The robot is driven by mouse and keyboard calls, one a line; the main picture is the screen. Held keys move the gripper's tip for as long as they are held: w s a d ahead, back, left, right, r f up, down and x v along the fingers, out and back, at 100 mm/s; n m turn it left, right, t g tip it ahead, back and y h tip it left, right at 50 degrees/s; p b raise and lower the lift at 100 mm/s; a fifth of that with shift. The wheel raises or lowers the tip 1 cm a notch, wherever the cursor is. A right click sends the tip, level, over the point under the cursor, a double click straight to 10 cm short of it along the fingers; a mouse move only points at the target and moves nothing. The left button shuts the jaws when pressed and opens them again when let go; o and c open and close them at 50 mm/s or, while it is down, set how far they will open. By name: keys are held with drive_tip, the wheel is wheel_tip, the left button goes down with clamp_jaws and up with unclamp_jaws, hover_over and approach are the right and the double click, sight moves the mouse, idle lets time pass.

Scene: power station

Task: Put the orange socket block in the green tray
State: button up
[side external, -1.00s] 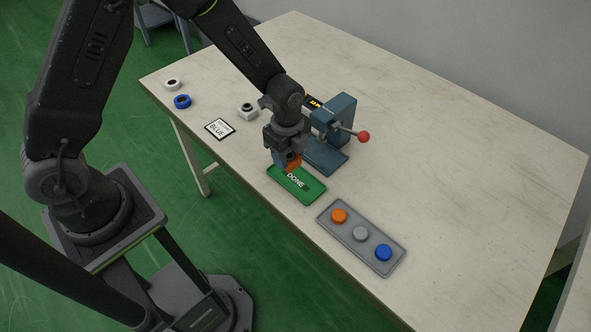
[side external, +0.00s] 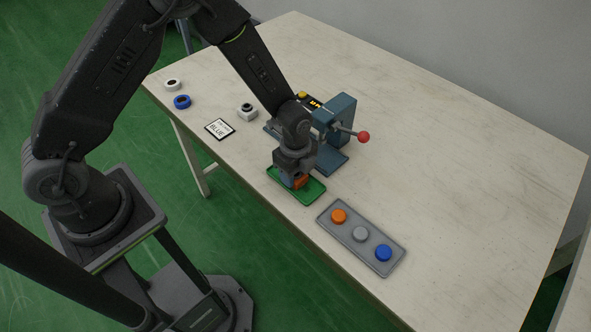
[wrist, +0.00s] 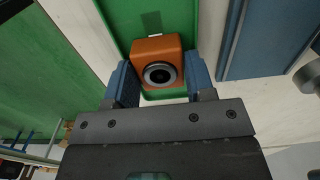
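The orange socket block (wrist: 158,48), with a dark round socket in its face, is between the two blue fingers of my gripper (wrist: 162,82) in the wrist view. The fingers lie close against its sides, and it looks gripped. In the side view, the block (side external: 301,181) is partly hidden by my gripper (side external: 294,180), low over the green tray (side external: 314,194). The tray (wrist: 115,18) lies beneath the block in the wrist view. I cannot tell whether the block's underside touches the tray.
A blue press (side external: 340,117) with a red-knobbed lever stands close behind my gripper. A grey panel (side external: 341,236) with orange, grey and blue buttons lies to the right.

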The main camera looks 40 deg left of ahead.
drive_tip(key=o, duration=0.4)
drive_tip(key=shift+c, duration=0.2)
drive_tip(key=s+a+r+n+t, duration=0.1)
drive_tip(key=s+a+r+n, duration=0.2)
drive_tip(key=r, duration=1)
drive_tip(key=s+a+r+n+t, duration=0.15)
drive_tip(key=s+r+n, duration=0.3)
drive_tip(key=r, duration=0.95)
drive_tip(key=s+a+r+n+t, duration=0.3)
drive_tip(key=s+r+n, duration=0.2)
drive_tip(key=s+n, duration=0.5)
drive_tip(key=shift+s+r, duration=0.2)
drive_tip(key=shift+s, duration=0.5)
drive_tip(key=shift+n, duration=0.25)
